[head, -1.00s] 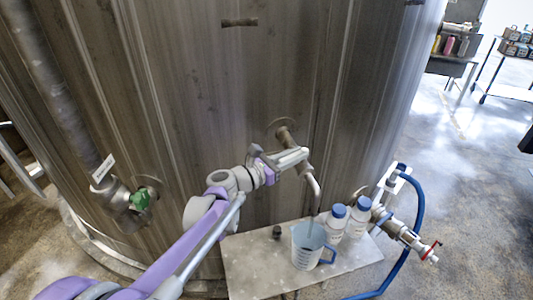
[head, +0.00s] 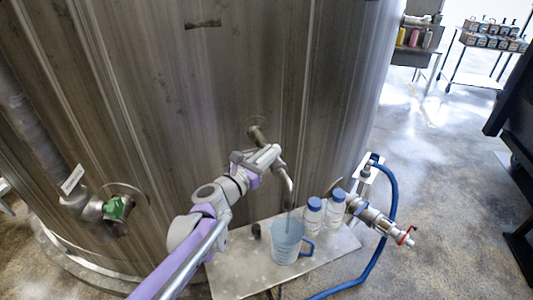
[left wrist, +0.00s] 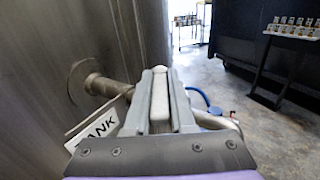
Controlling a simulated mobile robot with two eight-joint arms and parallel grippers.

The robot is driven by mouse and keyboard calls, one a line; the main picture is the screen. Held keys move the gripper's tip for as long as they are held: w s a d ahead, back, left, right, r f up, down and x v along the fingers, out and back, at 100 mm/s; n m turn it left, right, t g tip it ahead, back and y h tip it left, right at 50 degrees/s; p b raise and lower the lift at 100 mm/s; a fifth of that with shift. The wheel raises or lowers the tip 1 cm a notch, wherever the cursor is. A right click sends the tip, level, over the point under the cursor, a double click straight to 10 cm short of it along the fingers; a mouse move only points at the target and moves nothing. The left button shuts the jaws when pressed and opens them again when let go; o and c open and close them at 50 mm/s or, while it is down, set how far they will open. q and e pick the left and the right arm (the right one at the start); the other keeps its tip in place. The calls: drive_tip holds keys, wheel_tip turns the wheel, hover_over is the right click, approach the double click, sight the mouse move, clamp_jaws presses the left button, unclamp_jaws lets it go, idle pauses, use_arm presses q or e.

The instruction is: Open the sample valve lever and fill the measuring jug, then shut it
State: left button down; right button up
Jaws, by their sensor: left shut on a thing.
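The sample valve's pipe (head: 257,135) comes out of the steel tank, and its bent spout (head: 288,188) points down over the measuring jug (head: 287,250). A thin streak runs from the spout into the jug, which looks bluish inside. The jug stands upright on a grey shelf, its blue handle to the right. My left gripper (head: 262,160) is at the valve, shut on the lever. In the left wrist view a pale bar, the lever (left wrist: 160,95), lies between its fingers. The gripper hides most of the valve body. My right gripper is not in view.
Two blue-capped bottles (head: 313,217) stand right of the jug on the shelf (head: 235,270). A small dark cap (head: 256,230) lies to its left. A valve with a red handle (head: 405,236) and a blue hose (head: 392,190) are at right. A green-handled valve (head: 116,208) is at left.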

use_arm(q)
drive_tip(key=c, duration=0.8)
unclamp_jaws()
drive_tip(key=shift+o, duration=0.2)
drive_tip(key=shift+s, duration=0.1)
drive_tip(key=v, duration=1)
drive_tip(key=shift+s+a+b, duration=0.25)
drive_tip(key=shift+s+b, duration=0.05)
drive_tip(key=shift+b, duration=0.1)
